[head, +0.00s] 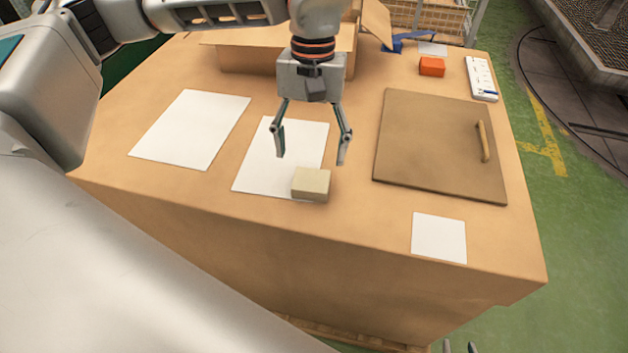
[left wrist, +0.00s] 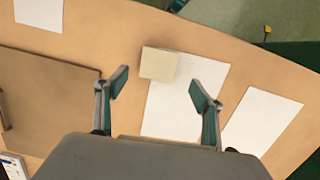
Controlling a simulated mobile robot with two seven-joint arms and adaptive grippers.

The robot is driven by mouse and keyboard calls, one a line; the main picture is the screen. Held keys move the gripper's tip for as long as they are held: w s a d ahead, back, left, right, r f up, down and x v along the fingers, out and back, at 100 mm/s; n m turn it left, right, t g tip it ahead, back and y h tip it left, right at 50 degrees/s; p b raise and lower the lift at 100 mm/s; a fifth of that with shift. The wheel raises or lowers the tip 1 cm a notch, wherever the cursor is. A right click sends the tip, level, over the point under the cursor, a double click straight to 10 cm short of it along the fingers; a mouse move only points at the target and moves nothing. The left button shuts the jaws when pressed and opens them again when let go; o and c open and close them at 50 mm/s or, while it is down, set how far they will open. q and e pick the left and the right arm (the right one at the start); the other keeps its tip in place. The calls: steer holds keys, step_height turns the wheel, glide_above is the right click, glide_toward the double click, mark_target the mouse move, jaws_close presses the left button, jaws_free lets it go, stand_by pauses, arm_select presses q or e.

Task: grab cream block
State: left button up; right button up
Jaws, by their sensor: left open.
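The cream block (head: 311,184) lies at the near right corner of the middle white sheet (head: 262,172), partly over its edge. My left gripper (head: 312,160) is open and empty, pointing down, a little beyond the block in the head view. In the left wrist view the block (left wrist: 159,63) shows between and just past the two spread fingertips (left wrist: 160,84); the fingers do not appear to touch it. Two grey tips at the bottom edge of the head view look like my right gripper (head: 459,347), mostly cut off.
A brown board (head: 430,145) with a wooden stick (head: 482,142) lies to the right. An orange block (head: 432,66), a white power strip (head: 481,78) and an open cardboard box (head: 285,58) stand farther back. White sheets lie left (head: 190,129) and front right (head: 439,237).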

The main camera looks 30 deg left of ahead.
mark_target(311, 179)
arm_select(q)
steer(key=f, duration=0.4)
steer(key=s+f, duration=0.1)
steer(key=f, duration=0.2)
steer(key=shift+d, duration=0.35)
steer(key=shift+s, duration=0.1)
steer(key=c, duration=1.2)
